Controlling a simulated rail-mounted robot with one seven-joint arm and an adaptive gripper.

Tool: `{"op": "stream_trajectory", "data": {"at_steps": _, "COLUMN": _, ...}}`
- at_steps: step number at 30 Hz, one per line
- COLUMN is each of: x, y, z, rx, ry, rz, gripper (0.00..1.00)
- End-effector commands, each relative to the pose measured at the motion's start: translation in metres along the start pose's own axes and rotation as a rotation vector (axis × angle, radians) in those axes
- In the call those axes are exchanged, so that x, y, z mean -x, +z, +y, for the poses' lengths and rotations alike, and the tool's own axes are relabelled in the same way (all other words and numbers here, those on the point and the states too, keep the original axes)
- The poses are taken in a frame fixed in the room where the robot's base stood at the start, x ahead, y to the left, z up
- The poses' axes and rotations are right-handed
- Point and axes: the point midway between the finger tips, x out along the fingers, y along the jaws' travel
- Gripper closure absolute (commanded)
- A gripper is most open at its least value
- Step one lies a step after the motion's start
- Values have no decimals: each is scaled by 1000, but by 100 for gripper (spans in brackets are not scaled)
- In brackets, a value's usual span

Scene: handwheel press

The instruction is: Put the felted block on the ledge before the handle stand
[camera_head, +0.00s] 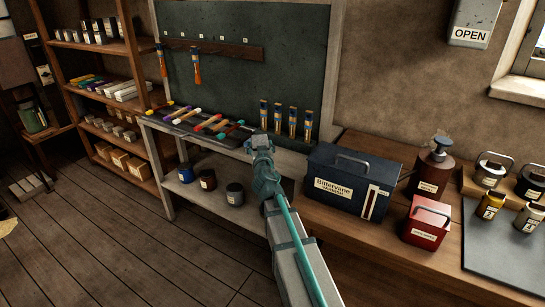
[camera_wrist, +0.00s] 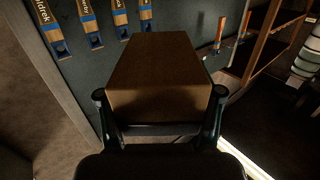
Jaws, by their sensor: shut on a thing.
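My gripper (camera_head: 264,158) is shut on a plain brown block, which I take to be the felted block (camera_wrist: 155,65). In the wrist view the block sits between the two fingers (camera_wrist: 160,96). In the head view the block (camera_head: 260,141) looks small and greyish at the gripper's end. It is in front of several upright blue and orange handles (camera_head: 292,122), which stand in a row by the dark green board. Their labels are partly cut off in the wrist view. The pale bench ledge (camera_head: 205,144) runs below the board. My arm hides part of it.
Several coloured handles (camera_head: 210,123) lie on the bench at left. A navy box (camera_head: 335,183), a red box (camera_head: 427,222) and a dark bottle (camera_head: 433,165) stand on the wooden table at right. Jars (camera_head: 235,194) stand on the lower shelf.

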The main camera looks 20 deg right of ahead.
Motion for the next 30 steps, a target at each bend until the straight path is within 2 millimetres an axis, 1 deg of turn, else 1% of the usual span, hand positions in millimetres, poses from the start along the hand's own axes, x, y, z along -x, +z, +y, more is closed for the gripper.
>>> {"op": "stream_trajectory", "data": {"at_steps": 1, "x": -12, "y": 0, "z": 9, "rx": 1, "ry": 21, "rz": -1, "gripper": 79}}
{"op": "stream_trajectory", "data": {"at_steps": 5, "x": -36, "y": 3, "z": 37, "rx": -2, "ry": 86, "rz": -1, "gripper": 79}}
{"op": "stream_trajectory", "data": {"at_steps": 6, "x": -46, "y": 4, "z": 48, "rx": -3, "ry": 110, "rz": -1, "gripper": 79}}
{"op": "stream_trajectory", "data": {"at_steps": 9, "x": -66, "y": 6, "z": 74, "rx": -7, "ry": 166, "rz": -1, "gripper": 79}}
{"op": "stream_trajectory", "data": {"at_steps": 12, "x": -81, "y": 8, "z": 97, "rx": -10, "ry": 209, "rz": -1, "gripper": 79}}
{"op": "stream_trajectory", "data": {"at_steps": 15, "x": -91, "y": 9, "z": 113, "rx": -12, "ry": 238, "rz": 0, "gripper": 79}}
{"op": "stream_trajectory", "data": {"at_steps": 17, "x": -94, "y": 10, "z": 119, "rx": -13, "ry": 248, "rz": 0, "gripper": 79}}
{"op": "stream_trajectory", "data": {"at_steps": 20, "x": -97, "y": 19, "z": 124, "rx": -12, "ry": 256, "rz": -1, "gripper": 79}}
{"op": "stream_trajectory", "data": {"at_steps": 27, "x": -99, "y": 58, "z": 124, "rx": -12, "ry": 258, "rz": -2, "gripper": 79}}
{"op": "stream_trajectory", "data": {"at_steps": 30, "x": -99, "y": 66, "z": 124, "rx": -11, "ry": 257, "rz": -1, "gripper": 79}}
